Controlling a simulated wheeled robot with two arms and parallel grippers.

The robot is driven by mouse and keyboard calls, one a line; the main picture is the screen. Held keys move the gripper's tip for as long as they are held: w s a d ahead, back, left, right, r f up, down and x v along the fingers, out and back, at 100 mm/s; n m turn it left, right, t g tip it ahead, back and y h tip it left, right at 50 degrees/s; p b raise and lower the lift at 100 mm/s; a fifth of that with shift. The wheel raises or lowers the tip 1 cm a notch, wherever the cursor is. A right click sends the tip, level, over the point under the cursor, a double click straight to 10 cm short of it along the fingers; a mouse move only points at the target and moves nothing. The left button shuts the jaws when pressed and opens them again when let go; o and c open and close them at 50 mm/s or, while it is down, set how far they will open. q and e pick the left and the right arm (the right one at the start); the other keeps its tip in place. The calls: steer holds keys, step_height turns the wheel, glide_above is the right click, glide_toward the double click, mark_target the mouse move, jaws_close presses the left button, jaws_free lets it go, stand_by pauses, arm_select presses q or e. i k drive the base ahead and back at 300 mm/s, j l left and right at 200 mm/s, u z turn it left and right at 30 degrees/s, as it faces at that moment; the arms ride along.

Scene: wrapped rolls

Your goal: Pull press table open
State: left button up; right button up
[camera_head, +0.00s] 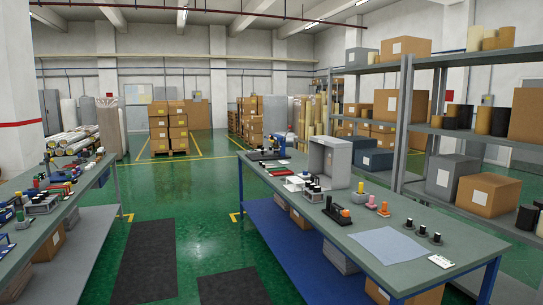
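Neither of my grippers shows in the head view. I cannot pick out a thing that is clearly the press table. A long green-topped workbench (360,238) with blue legs stands at the right. On its far end is a small dark machine with a blue upright (282,141), too small to tell whether it is a press. A second workbench (62,208) at the left holds several small devices and tools.
Dark floor mats (147,260) lie between the benches, with open green floor (190,178) beyond. A grey open box (329,160) stands on the right bench. Shelving with cartons (488,194) runs along the right.

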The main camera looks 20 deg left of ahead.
mark_target(272, 153)
steer(key=i+j+u, duration=0.55)
steer(key=i, duration=0.15)
steer(key=i+j+u, duration=0.3)
steer(key=i, duration=0.6)
steer(key=i+u, duration=0.35)
steer(key=i, duration=3.2)
steer(key=l, duration=0.05)
